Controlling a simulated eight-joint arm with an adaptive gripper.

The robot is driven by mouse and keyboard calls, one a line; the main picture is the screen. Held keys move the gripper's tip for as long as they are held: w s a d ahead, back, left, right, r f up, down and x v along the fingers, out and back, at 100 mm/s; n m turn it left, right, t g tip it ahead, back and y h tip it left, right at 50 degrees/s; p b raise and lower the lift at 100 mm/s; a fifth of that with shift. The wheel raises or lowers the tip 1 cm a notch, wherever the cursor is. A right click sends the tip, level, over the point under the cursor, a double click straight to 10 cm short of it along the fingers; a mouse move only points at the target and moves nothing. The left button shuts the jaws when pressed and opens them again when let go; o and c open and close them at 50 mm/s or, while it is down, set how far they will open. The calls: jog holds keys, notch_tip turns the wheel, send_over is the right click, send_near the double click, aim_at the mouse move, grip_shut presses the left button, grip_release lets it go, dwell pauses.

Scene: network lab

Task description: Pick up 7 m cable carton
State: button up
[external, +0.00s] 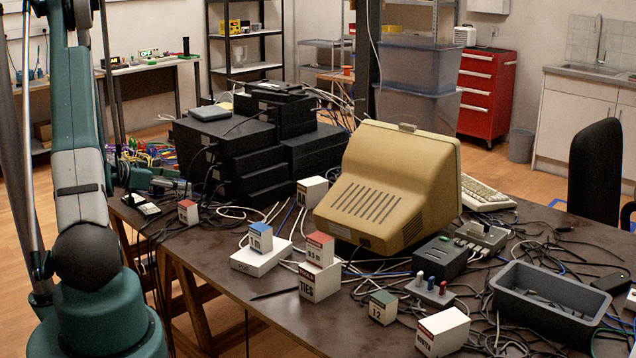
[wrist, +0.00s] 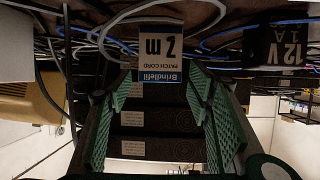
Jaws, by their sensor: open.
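In the wrist view, which is upside down, a small carton (wrist: 160,47) with a blue band, the words patch cord and a length mark that reads as 7 m stands ahead of my gripper (wrist: 155,95). My gripper is open, its green lattice fingers to either side of the carton's line, and nothing is held. In the external view, my gripper (external: 155,182) is at the table's left end, low and partly hidden. I cannot tell this carton apart with certainty there; it may be hidden.
A stack of black devices (external: 240,150) stands close to my gripper. A 12 V box (wrist: 276,47) stands beside the carton. A red-marked carton (external: 188,212) is nearby. Loose cables cover much of the table, and a beige monitor (external: 385,185) stands mid-table.

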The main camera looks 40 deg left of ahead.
jog(key=shift+x, duration=0.85)
jog(key=c, duration=1.1)
jog(key=shift+o, duration=0.2)
jog(key=shift+r, duration=0.15)
jog(key=shift+r+p, duration=1.15)
jog(key=shift+r, duration=3.75)
